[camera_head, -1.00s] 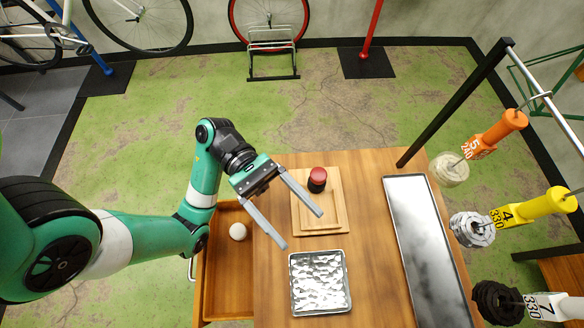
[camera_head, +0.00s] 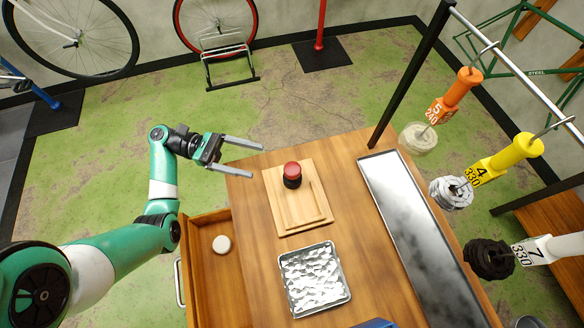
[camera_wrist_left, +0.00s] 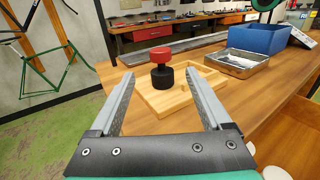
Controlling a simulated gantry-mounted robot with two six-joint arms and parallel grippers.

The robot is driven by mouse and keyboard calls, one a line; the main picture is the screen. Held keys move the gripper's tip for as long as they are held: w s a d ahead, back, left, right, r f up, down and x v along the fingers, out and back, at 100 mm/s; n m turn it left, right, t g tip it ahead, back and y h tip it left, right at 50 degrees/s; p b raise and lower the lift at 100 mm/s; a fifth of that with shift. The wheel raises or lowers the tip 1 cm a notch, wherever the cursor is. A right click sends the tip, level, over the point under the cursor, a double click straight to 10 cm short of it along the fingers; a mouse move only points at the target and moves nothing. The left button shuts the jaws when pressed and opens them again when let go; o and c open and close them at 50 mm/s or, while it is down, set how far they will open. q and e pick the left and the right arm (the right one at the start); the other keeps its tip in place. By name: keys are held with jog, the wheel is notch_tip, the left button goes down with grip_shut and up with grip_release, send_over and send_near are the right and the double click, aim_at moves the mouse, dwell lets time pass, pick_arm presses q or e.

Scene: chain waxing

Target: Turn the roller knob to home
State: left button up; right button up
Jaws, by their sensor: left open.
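The roller knob (camera_head: 292,174), with a red cap on a black body, stands upright on a wooden board (camera_head: 300,215) on the table. My left gripper (camera_head: 256,159) is open and empty, to the left of the knob and apart from it. In the left wrist view the knob (camera_wrist_left: 161,68) shows beyond and between the open fingers (camera_wrist_left: 161,85), and its board (camera_wrist_left: 163,100) lies under it. My right gripper is not in view.
A foil-lined tray (camera_head: 314,280) sits in front of the board, and a long metal tray (camera_head: 418,225) lies to the right. An open drawer (camera_head: 205,260) holds a white round object (camera_head: 221,244). Orange (camera_head: 456,92), yellow (camera_head: 507,158) and white (camera_head: 548,249) hanging tools carry chains at right.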

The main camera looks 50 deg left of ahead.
aim_at(292, 168)
pick_arm(q)
jog(key=p+x, duration=0.1)
jog(key=x, duration=1)
jog(key=shift+w+d, duration=0.1)
jog(key=shift+d, duration=0.1)
grip_shut()
jog(key=m+g+h+b, duration=0.1)
jog(key=b, duration=0.2)
jog(key=m+g+b, duration=0.1)
jog(key=g+b, duration=0.1)
jog(key=b, duration=0.1)
jog(key=shift+f+h, duration=0.35)
jog(key=shift+h, duration=0.05)
jog(key=shift+r+m, duration=0.15)
jog(key=shift+m, duration=0.15)
jog(key=shift+r+g, duration=0.25)
jog(key=shift+g, duration=0.15)
